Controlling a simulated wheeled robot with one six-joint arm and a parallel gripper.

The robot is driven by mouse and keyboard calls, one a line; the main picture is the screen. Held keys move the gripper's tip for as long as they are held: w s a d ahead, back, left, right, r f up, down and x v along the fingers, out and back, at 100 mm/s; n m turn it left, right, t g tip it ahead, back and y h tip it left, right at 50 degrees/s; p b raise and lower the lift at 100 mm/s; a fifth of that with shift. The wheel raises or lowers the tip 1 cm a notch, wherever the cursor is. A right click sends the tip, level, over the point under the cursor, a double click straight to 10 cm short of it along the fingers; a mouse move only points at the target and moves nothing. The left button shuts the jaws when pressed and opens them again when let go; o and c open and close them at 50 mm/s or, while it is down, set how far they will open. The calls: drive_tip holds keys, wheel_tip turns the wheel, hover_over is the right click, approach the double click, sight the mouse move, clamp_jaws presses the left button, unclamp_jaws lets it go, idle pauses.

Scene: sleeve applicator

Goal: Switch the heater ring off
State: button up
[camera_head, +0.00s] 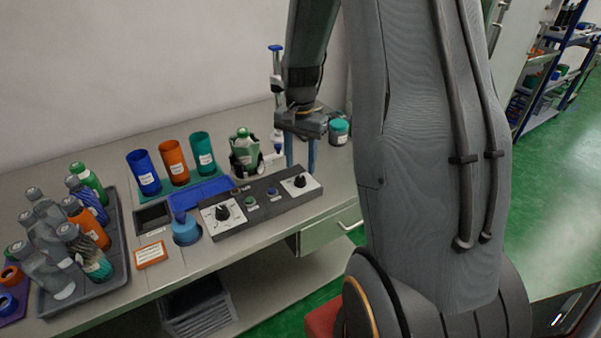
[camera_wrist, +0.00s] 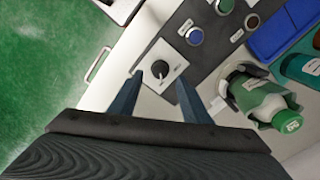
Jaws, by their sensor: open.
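A grey control panel (camera_head: 262,212) lies near the bench's front edge. Its right end carries a black knob (camera_head: 299,181) on a white dial plate, also seen in the wrist view (camera_wrist: 160,75). A second black knob (camera_head: 223,212) on a white plate is at its left end. Between them are a blue button (camera_head: 272,191) and a green button (camera_head: 250,202). My gripper (camera_head: 301,167) is open and empty, pointing down just above and behind the right knob. In the wrist view its fingertips (camera_wrist: 159,77) appear on either side of this knob. The panel labels are too small to read.
A green bottle (camera_head: 244,151) stands in a holder behind the panel. Blue, orange and teal cups (camera_head: 173,162) stand at the back. A dark tray (camera_head: 117,255) of bottles is at the left, a teal-lidded jar (camera_head: 339,132) at the right. A blue round item (camera_head: 186,231) sits beside the panel.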

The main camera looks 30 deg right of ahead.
sight(300, 178)
drive_tip(key=shift+f+p, duration=0.4)
drive_tip(key=shift+f, duration=1.9)
drive_tip(key=c, duration=1)
drive_tip(key=shift+c, duration=0.2)
